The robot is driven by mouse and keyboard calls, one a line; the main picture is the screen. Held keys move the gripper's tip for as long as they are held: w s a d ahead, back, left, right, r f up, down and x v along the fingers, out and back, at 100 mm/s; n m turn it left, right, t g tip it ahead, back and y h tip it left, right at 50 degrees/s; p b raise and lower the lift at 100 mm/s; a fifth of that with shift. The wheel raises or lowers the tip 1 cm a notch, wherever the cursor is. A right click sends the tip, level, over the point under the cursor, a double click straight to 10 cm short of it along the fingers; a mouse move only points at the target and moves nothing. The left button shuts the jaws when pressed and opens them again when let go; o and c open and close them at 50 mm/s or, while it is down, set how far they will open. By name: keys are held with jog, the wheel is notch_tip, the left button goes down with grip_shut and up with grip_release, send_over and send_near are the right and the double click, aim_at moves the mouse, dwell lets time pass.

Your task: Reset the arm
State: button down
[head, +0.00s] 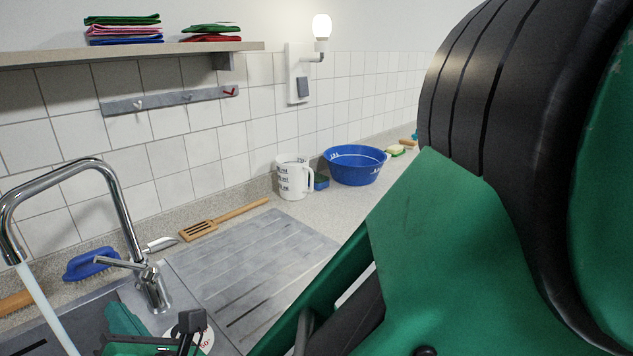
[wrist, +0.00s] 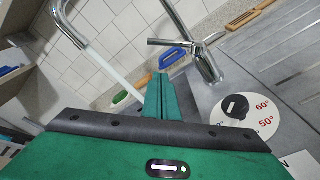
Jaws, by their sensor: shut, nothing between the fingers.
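My green arm with black joint covers fills the right side of the head view and hides part of the counter. My gripper (wrist: 163,95) is shut and empty, its green fingers together in the wrist view. It is in front of the sink, near the chrome tap (wrist: 205,62). The tap also shows in the head view (head: 118,195), with a pale stream of water (head: 45,308) under its spout. A temperature dial (wrist: 235,107) with red 50° and 60° marks lies right of the fingers in the wrist view, apart from them.
A blue brush (head: 92,264) and a wooden slotted spatula (head: 222,220) lie along the tiled wall. A white measuring jug (head: 294,178) and blue basin (head: 355,165) stand farther back. The grey draining surface (head: 250,262) is clear. A shelf (head: 120,52) holds folded cloths.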

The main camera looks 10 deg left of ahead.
jog(key=w+d+m+t+h, duration=0.4)
jog(key=w+d+m+h, duration=0.55)
jog(key=w+d, duration=1.2)
jog(key=w+d+f+m+g+h, duration=0.1)
jog(key=w+d+m+h, duration=0.1)
jog(key=w+d+m, duration=0.35)
jog(key=w+d+m+h, duration=0.1)
jog(key=w+d+m, duration=0.15)
jog(key=d, duration=0.55)
jog(key=s+d+f+m+g+h, duration=0.15)
jog(key=d+m, duration=0.35)
jog(key=d, duration=0.6)
jog(key=s+d+f+m+g+h, duration=0.1)
jog(key=d+m+g+h, duration=0.2)
jog(key=d, duration=0.7)
jog(key=s+d+m+g, duration=0.3)
jog(key=s+d+m, duration=0.5)
jog(key=d, duration=0.5)
jog(key=s+d+m+g+y, duration=0.1)
jog(key=s+m, duration=0.4)
jog(key=s, duration=0.5)
jog(key=s+d+f+m+g+y, duration=0.1)
jog(key=s+d+m, duration=0.4)
jog(key=s, duration=0.6)
jog(key=shift+d+f+m+g+y, duration=0.2)
jog(key=shift+m+g+y, duration=0.45)
jog(key=shift+g, duration=0.6)
